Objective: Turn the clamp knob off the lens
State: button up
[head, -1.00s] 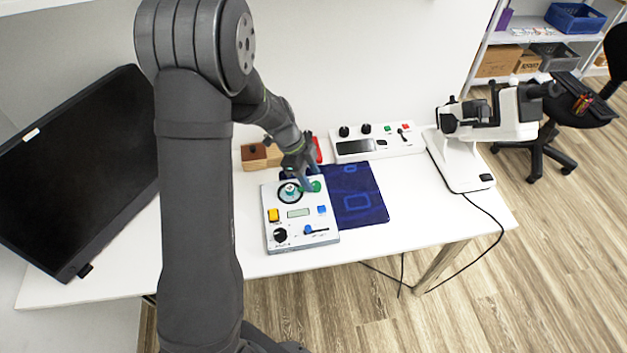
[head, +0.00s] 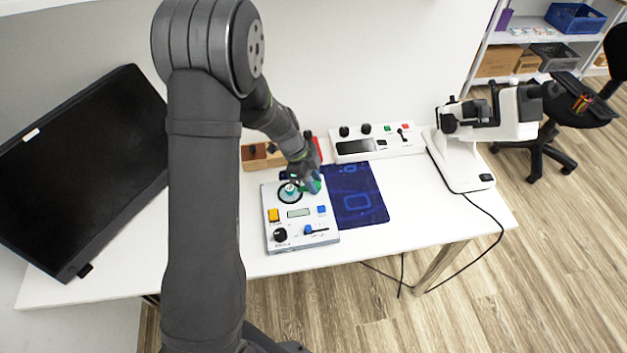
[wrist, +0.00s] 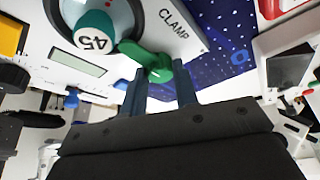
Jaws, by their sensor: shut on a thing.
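The green clamp knob (wrist: 158,72) stands beside the word CLAMP on the white instrument panel. The lens (wrist: 95,32) is a teal disc marked 45, set in a dark ring; it also shows in the head view (head: 290,191). One end of the knob reaches to the lens's edge in the wrist view; I cannot tell whether it overlaps the rim. My gripper (wrist: 160,80) is shut on the knob, with a blue finger at either side. In the head view my gripper (head: 313,185) hides most of the knob.
The panel (head: 323,236) carries a yellow button (head: 273,215), a black dial (head: 280,235) and a blue slider (head: 308,229). A blue mat (head: 370,206) lies to its right, a wooden block (head: 255,160) behind. A control box (head: 355,147) and white instrument (head: 460,160) stand farther right.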

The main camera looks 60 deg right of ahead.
jog(key=shift+n, duration=0.3)
jog(key=shift+c, duration=0.2)
jog(key=n+t+h, duration=0.1)
jog(key=n, duration=0.2)
jog(key=shift+a+n+h, duration=0.1)
jog(key=shift+n+h, duration=0.2)
jog(key=shift+n, duration=0.1)
jog(key=n, duration=0.2)
jog(key=n+t+h, duration=0.1)
jog(key=n, duration=0.1)
jog(key=shift+s+a+n, duration=0.1)
jog(key=shift+s+n, duration=0.05)
jog(key=shift+n, duration=0.15)
jog(key=n+t, duration=0.1)
jog(key=n, duration=0.1)
jog(key=n+t, duration=0.1)
jog(key=n, duration=0.1)
jog(key=shift+s+n+h, duration=0.15)
jog(key=shift+n+h, duration=0.15)
jog(key=shift+s+n+t, duration=0.1)
jog(key=shift+n+t, duration=0.6)
jog(key=shift+n, duration=1.7)
jog(key=o, duration=1)
